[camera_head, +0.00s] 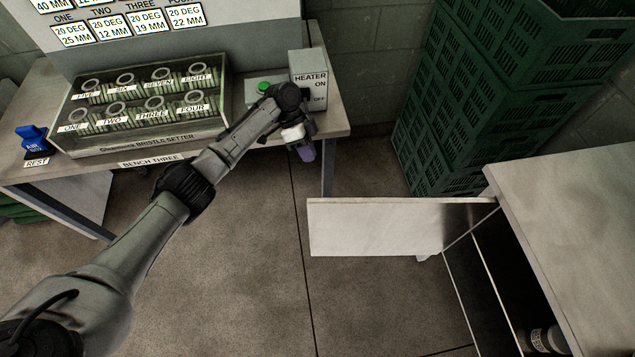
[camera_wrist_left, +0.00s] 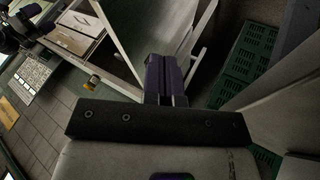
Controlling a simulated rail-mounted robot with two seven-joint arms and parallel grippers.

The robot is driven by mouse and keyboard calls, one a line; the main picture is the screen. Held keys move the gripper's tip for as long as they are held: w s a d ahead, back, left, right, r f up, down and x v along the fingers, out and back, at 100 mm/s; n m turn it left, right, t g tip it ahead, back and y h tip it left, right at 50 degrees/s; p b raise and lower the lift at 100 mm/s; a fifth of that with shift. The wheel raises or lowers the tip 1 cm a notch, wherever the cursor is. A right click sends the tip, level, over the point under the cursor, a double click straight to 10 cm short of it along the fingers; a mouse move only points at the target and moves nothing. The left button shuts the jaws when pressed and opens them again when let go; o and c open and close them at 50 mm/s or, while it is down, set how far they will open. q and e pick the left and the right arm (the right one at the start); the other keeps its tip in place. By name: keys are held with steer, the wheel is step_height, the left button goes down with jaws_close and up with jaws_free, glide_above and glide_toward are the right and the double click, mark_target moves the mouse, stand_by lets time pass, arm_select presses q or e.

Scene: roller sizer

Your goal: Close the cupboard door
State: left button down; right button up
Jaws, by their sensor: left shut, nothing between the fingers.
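The cupboard (camera_head: 590,200) stands at the right with a pale top and a dark inside. Its white door (camera_head: 375,228) stands open, swung out to the left over the floor. My left gripper (camera_head: 306,153) is shut and empty, in front of the bench's right end near the heater box. It is beyond and left of the door and apart from it. Its purple fingers (camera_wrist_left: 167,77) show pressed together in the left wrist view.
Green crates (camera_head: 465,110) are stacked behind the cupboard. A jar (camera_head: 548,340) is inside the cupboard. The floor left of the door is clear.

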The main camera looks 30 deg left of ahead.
arm_select(q)
steer(key=shift+s+d+f+b, duration=0.15)
steer(key=shift+s+d+f, duration=0.8)
steer(key=shift+d+f, duration=0.35)
steer(key=shift+s+d+f+b, duration=0.1)
steer(key=shift+s+d+f, duration=0.9)
steer(key=shift+d+f, duration=0.35)
steer(key=shift+s+d+f+b, duration=0.15)
steer(key=shift+s+d+f, duration=0.9)
steer(key=shift+f, duration=0.35)
steer(key=shift+d, duration=0.1)
